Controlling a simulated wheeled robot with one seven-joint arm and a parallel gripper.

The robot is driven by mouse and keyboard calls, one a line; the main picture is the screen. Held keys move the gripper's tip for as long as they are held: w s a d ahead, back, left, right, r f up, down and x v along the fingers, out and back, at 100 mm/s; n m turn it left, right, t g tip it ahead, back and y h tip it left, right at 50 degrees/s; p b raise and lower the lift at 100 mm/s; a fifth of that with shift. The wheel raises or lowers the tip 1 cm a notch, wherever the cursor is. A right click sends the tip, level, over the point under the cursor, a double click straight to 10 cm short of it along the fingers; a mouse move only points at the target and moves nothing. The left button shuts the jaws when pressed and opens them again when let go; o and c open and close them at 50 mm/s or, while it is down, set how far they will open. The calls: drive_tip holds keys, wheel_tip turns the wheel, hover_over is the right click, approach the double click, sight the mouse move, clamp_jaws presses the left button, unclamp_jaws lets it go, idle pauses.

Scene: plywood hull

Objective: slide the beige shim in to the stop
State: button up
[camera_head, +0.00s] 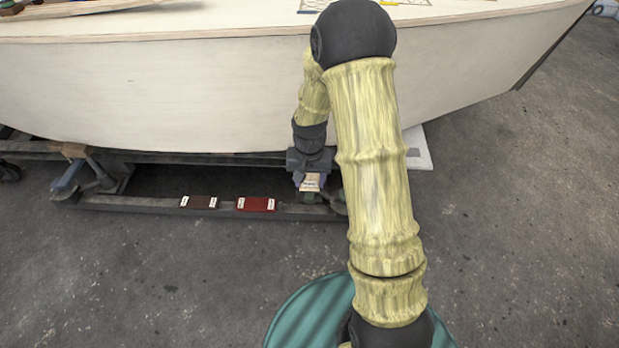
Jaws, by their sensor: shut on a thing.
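The beige shim (312,181) is a small pale block with dark markings, low at the cradle under the hull. My gripper (309,185) points down there and is shut on the shim. The slot and the stop cannot be made out; my gripper and forearm cover that spot. Whether the shim touches anything besides my gripper is too small to tell.
A dark brown block (199,202) and a red block (256,204), both with white labels, lie on the cradle's front beam (130,202) to the left. The pale plywood hull (180,95) overhangs the cradle. A white board (420,150) lies at right. The concrete floor in front is mostly clear.

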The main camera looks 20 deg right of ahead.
wheel_tip(320, 180, down, 10)
drive_tip(key=b, duration=0.4)
drive_tip(key=shift+r, duration=0.15)
idle(1.5)
drive_tip(key=shift+w, duration=0.1)
drive_tip(key=shift+w+d+p, duration=0.5)
drive_tip(key=shift+w+d, duration=0.05)
drive_tip(key=shift+w, duration=1.1)
drive_tip(key=shift+w+d+p, duration=0.5)
drive_tip(key=shift+w, duration=1.1)
drive_tip(key=shift+w+d+p, duration=0.5)
drive_tip(key=shift+w+d, duration=0.05)
drive_tip(key=shift+w, duration=1.1)
drive_tip(key=o, duration=1.1)
drive_tip(key=shift+r, duration=0.15)
drive_tip(key=shift+s+a+r+p, duration=0.1)
drive_tip(key=shift+s+r+p, duration=0.25)
drive_tip(key=shift+r+p, duration=0.45)
drive_tip(key=shift+s+a+r+p, duration=0.1)
drive_tip(key=shift+s+r+p, duration=0.2)
drive_tip(key=shift+r+p, duration=0.5)
drive_tip(key=shift+s+a+r+p, duration=0.1)
drive_tip(key=shift+s+r+p, duration=0.25)
drive_tip(key=shift+r+p, duration=0.45)
